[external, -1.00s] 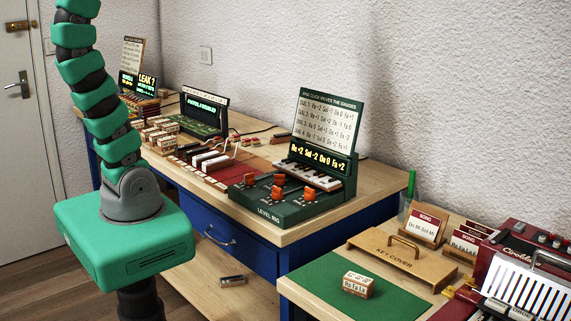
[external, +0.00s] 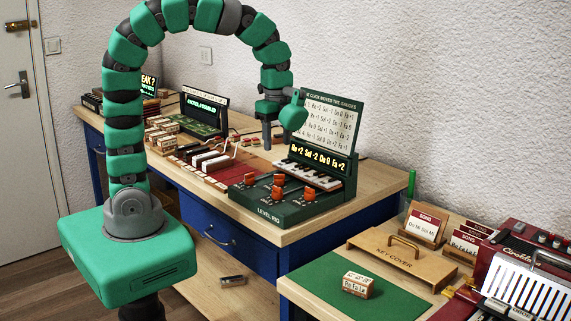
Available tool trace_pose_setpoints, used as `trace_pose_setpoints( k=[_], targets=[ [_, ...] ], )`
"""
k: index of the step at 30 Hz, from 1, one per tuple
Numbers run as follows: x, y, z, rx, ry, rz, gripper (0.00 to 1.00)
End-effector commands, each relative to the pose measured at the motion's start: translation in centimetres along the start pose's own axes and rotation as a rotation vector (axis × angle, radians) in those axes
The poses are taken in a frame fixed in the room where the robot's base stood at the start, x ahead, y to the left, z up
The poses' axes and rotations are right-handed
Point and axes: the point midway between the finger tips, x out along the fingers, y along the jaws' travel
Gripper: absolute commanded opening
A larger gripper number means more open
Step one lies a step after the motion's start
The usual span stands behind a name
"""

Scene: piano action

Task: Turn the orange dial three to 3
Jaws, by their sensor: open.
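The dark green level rig (external: 268,213) stands on the wooden workbench, with several orange dials on its front deck. Orange dials show at the left (external: 249,179), front middle (external: 277,192), back middle (external: 280,180) and right (external: 309,195). Their labels and settings are too small to read, so I cannot tell which is dial three. My gripper (external: 267,142) points down from my arched arm. It is open and empty, above and behind the dials, near the left end of the rig's small keyboard (external: 312,175). It appears apart from the dials.
The rig's upright panel (external: 330,125) carries a lit display (external: 318,157) beside my gripper. Wooden blocks and a red board (external: 200,168) lie to the left. A separate table with a key cover (external: 400,262) and green mat (external: 320,285) is at front right.

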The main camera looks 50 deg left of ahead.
Motion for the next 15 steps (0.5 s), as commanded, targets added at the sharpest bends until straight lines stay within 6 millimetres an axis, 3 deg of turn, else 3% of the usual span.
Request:
trace_pose_setpoints(
  k=[5, 15],
  targets=[
    [1.7, 0.3, 0.0, 0.008, -0.005, 0.013, 0.5],
    [7.9, 0.3, 0.1, 0.004, -0.005, 0.013, 0.5]
  ],
)
